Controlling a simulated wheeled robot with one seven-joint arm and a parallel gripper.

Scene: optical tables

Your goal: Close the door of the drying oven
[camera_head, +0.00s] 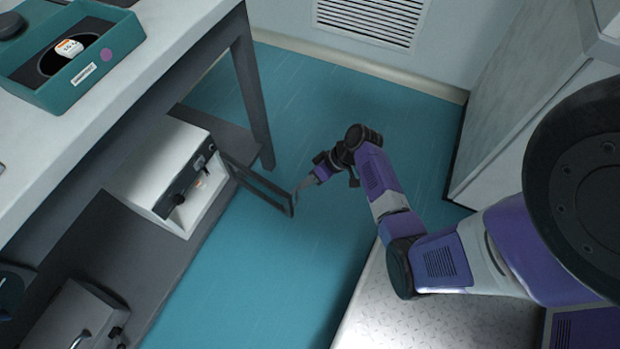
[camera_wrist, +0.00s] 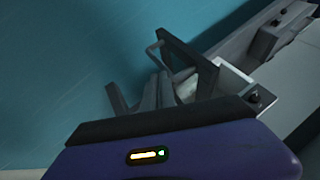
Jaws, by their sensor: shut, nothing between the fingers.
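The drying oven (camera_head: 165,165) is a white box with a dark control panel, on the low shelf under the table. Its dark-framed door (camera_head: 262,188) stands open, swung out over the floor. My gripper (camera_head: 302,186) is shut and empty at the door's free end, close to its handle edge; I cannot tell whether it touches. The fingertips partly overlap the door there.
The table leg (camera_head: 250,95) stands behind the open door. Another grey appliance (camera_head: 75,318) sits on the shelf (camera_head: 75,250) at the lower left. A teal box (camera_head: 110,55) is on the tabletop. The teal floor (camera_head: 260,270) in front of the oven is clear.

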